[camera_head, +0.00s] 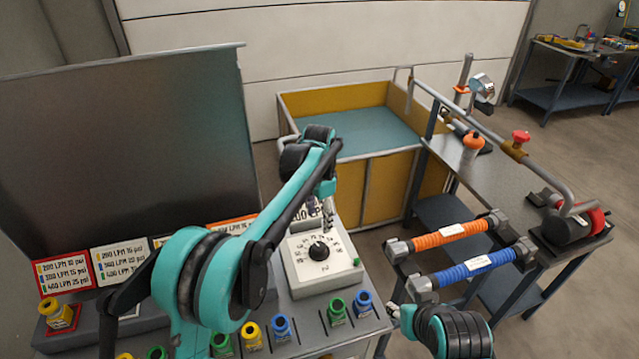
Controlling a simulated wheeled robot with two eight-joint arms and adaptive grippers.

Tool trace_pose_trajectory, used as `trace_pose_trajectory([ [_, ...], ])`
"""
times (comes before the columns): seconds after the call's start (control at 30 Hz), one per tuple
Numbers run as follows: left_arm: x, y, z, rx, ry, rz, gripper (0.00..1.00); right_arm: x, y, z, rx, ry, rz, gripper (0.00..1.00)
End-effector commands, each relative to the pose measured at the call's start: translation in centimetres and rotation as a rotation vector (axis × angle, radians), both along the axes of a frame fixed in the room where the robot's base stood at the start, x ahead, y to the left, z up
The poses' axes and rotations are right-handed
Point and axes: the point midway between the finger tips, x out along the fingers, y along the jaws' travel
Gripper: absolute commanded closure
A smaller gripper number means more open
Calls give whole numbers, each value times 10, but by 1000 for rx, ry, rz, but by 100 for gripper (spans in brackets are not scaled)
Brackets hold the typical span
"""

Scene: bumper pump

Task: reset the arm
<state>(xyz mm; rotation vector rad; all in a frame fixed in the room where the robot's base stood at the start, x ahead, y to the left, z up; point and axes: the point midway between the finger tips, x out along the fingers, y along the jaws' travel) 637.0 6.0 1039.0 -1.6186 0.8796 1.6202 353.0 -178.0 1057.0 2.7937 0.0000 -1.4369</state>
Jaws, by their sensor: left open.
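My left arm reaches in from the lower left, and its gripper (328,214) hangs over the back of the control box. The fingers point down, open and small in the picture, with nothing seen between them. The white control box (325,272) has a black dial knob (319,250) in the middle of a printed scale, just below the gripper in the picture. I cannot tell whether the fingers touch the box.
Colored canisters, such as a green one (337,308) and a blue one (364,303), stand along the bench front. Label cards (122,259) stand behind, partly hidden by my left arm. Orange (440,237) and blue (470,266) hoses lie right. A yellow-walled bin (386,185) stands behind.

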Motion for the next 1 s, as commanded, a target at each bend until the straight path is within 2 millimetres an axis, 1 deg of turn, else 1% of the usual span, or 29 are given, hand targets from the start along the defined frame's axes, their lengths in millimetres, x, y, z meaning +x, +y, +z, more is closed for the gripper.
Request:
trace_pose_trajectory([
  [0.17, -3, 4, 4, -2, -7, 13, 40, 0, 0, 0, 0, 0, 0, 60],
  [0.27, -14, 15, 16, -10, -35, 60, 40, 0, 0, -1, 0, 0, 0, 60],
  [0.37, -34, 36, 35, -26, -84, 144, 40, 0, 0, -2, 0, 0, 0, 60],
  [0.5, -75, 68, 58, -60, -172, 292, 40, 0, 0, -5, 0, 0, 0, 60],
  [0.57, -93, 81, 64, -77, -209, 355, 40, 0, 0, -6, 0, 0, 0, 60],
  [0.6, -106, 90, 67, -88, -233, 396, 40, 0, 0, -6, 0, 0, 0, 60],
  [0.67, -126, 102, 69, -106, -270, 460, 40, 0, 0, -7, 0, 0, 0, 60],
  [0.7, -140, 109, 70, -119, -294, 501, 40, 0, 0, -8, 0, 0, 0, 60],
  [0.77, -160, 120, 68, -139, -330, 562, 40, 0, 0, -8, 0, 0, 0, 60],
  [0.8, -174, 127, 66, -154, -354, 603, 40, 0, 0, -9, 0, 0, 0, 60],
  [0.87, -194, 136, 61, -176, -391, 665, 40, 0, 0, -10, 0, 0, 0, 60],
  [0.9, -207, 142, 56, -191, -414, 705, 40, 0, 0, -10, 0, 0, 0, 60],
  [1.0, -237, 154, 41, -229, -469, 798, 40, 0, 0, -12, 0, 0, 0, 60],
])
